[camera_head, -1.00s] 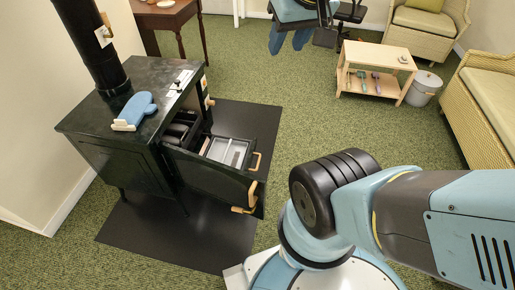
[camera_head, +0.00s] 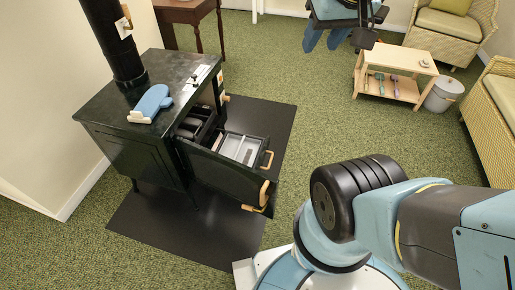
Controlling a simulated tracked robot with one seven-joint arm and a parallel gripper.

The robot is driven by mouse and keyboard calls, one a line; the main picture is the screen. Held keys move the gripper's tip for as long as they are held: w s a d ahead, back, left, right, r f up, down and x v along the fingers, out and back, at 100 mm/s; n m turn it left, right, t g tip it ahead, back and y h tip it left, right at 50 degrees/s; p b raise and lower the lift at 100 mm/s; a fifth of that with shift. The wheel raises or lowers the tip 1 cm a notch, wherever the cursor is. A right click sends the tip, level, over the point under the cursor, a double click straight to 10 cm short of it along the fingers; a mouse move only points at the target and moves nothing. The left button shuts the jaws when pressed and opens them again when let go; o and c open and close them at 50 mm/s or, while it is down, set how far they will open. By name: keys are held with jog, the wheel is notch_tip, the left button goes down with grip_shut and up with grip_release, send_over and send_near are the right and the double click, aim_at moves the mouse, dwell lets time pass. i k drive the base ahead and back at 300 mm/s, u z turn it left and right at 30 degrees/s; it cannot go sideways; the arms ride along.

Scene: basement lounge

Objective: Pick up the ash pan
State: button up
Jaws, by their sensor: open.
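The black stove (camera_head: 135,155) stands at the left with its front opened toward the right. A grey metal pan (camera_head: 240,148), which looks like the ash pan, sits low in the opening behind the dark door. A wooden handle (camera_head: 267,160) shows at its right end. Part of the pan is hidden by the door (camera_head: 222,178).
A blue mitt-shaped thing (camera_head: 155,100) lies on the stove top. A black floor mat (camera_head: 165,230) is under the stove. A low wooden table (camera_head: 395,62), a grey bin (camera_head: 443,94) and wicker seats stand at the right. Green carpet between is clear.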

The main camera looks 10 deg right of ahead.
aim_at(242, 149)
jog(key=u, duration=2.3)
jog(key=k, duration=0.9)
jog(key=z, duration=1.75)
jog(key=i, duration=1)
jog(key=z, duration=0.1)
